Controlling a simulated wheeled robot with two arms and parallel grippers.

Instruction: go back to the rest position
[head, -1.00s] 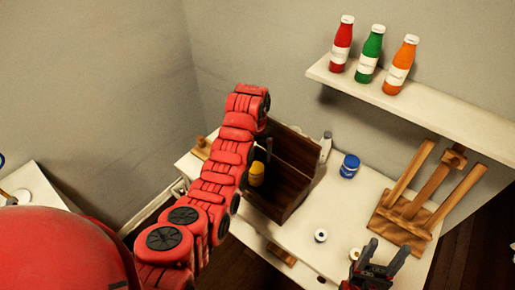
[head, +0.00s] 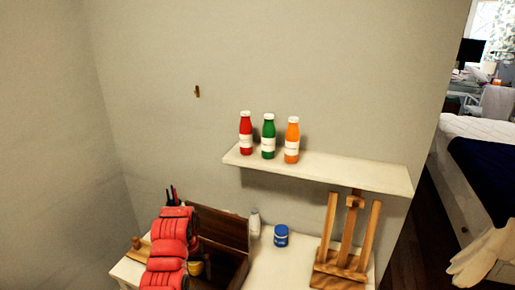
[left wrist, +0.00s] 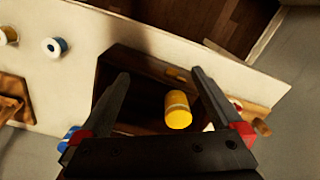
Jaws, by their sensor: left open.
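My left arm, red and jointed, rises at the lower left of the head view, in front of a dark wooden box (head: 222,228) on a white table. In the left wrist view my left gripper (left wrist: 161,76) is open, its two dark fingers apart over the box. A yellow jar (left wrist: 178,112) shows between the fingers, inside or over the box; I see no finger closed on it. The jar is partly hidden by my arm in the head view (head: 196,268). My right gripper is not in view.
A wall shelf (head: 340,170) holds red, green and orange bottles. A blue jar (head: 281,236), a white bottle (head: 254,223) and a wooden easel (head: 345,245) stand on the table (head: 285,265). A bed with a dark blue cover (head: 487,168) is at the right.

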